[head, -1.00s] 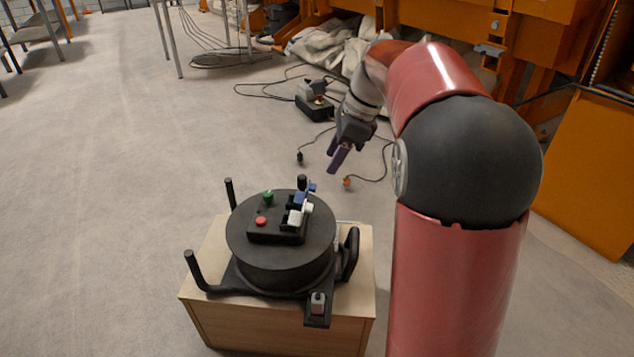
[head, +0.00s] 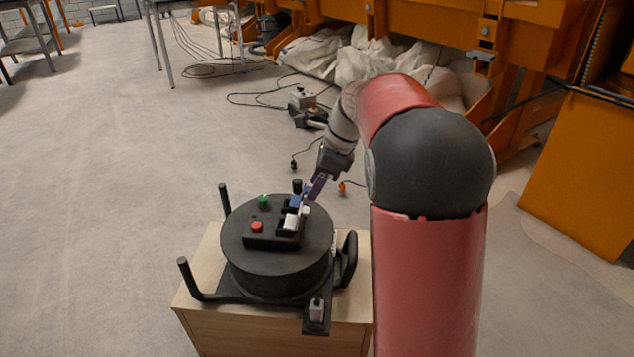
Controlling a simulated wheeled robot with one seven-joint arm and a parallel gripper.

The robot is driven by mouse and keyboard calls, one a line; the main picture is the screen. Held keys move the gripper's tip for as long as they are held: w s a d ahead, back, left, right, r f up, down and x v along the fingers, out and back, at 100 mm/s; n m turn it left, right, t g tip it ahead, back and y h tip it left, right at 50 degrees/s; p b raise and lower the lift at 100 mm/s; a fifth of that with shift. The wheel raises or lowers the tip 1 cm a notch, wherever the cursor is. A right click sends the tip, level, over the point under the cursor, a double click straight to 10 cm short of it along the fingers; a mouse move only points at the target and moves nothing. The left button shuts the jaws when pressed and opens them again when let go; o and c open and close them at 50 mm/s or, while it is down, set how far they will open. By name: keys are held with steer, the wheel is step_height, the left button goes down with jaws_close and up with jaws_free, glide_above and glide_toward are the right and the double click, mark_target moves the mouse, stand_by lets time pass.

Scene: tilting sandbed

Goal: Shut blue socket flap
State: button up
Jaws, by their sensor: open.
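The blue socket flap (head: 295,202) is on a small black panel (head: 262,241) on top of a round black drum. It lies behind a white flap (head: 293,222), and its exact angle is hard to make out at this size. My gripper (head: 312,190) is open, with its purple fingers pointing down and left at the blue flap's right side. The fingertips overlap the flap's edge in the picture; I cannot tell whether they touch it. The fingers partly hide the flap.
A green button (head: 264,201) and a red button (head: 256,227) sit left of the flaps. Black upright posts surround the drum, which stands on a wooden box (head: 215,325). A black-and-grey device (head: 306,105) and cables lie on the floor behind. Floor at left is clear.

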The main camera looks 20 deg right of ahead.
jaws_close()
steer(key=shift+r+p, duration=0.15)
steer(key=shift+p, duration=0.15)
